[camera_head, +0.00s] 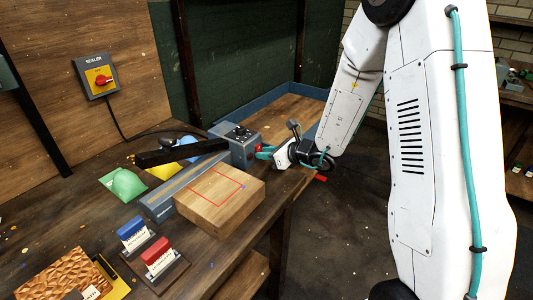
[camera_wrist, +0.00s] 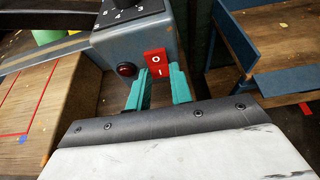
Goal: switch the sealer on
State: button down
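The sealer is a long grey-blue bar unit with a grey control box (camera_head: 236,147) at its far end and a dark arm (camera_head: 180,152) raised over it. In the wrist view, the box (camera_wrist: 137,44) shows a dial on top, and a red rocker switch (camera_wrist: 156,63) marked O and I beside a dark red round lamp (camera_wrist: 126,70). I cannot tell which side of the rocker is pressed. My gripper (camera_wrist: 160,76) has its teal fingers apart with nothing between them, tips close in front of the rocker; touching is unclear. In the head view my gripper (camera_head: 266,152) is at the box's right end.
A wall box labelled SEALER (camera_head: 96,77) carries a red knob on a yellow plate. A wooden block (camera_head: 220,198) with a red outline stands before the sealer. Blue and red card holders (camera_head: 159,257) stand in front.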

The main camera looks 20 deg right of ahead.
jog(key=shift+f+t+y, duration=0.35)
jog(key=shift+t+y, duration=0.05)
jog(key=shift+t, duration=0.2)
jog(key=shift+f+t+y, duration=0.1)
jog(key=shift+t+y, duration=0.4)
jog(key=shift+t, duration=0.1)
jog(key=c, duration=1.5)
grip_release()
jog(key=v, duration=0.8)
